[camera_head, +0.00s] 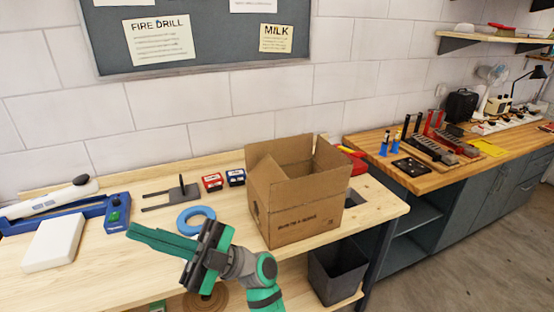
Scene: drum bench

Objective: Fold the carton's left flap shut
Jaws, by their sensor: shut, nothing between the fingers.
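A brown cardboard carton (308,215) stands upright on the light wooden bench, its top open. Its left flap (265,171) stands up at the left side. Other flaps also stand up at the back and right, and I can see into part of the inside. My gripper (135,236) is in front of the bench, left of the carton, apart from it. Its green fingers are shut and empty and point left, away from the carton.
A blue ring (196,220) lies left of the carton, with small red and blue boxes (213,182) behind it. A white block (54,243) and a blue device (116,213) are further left. A dark bin (338,272) stands below the carton. Bench space shows beside the ring.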

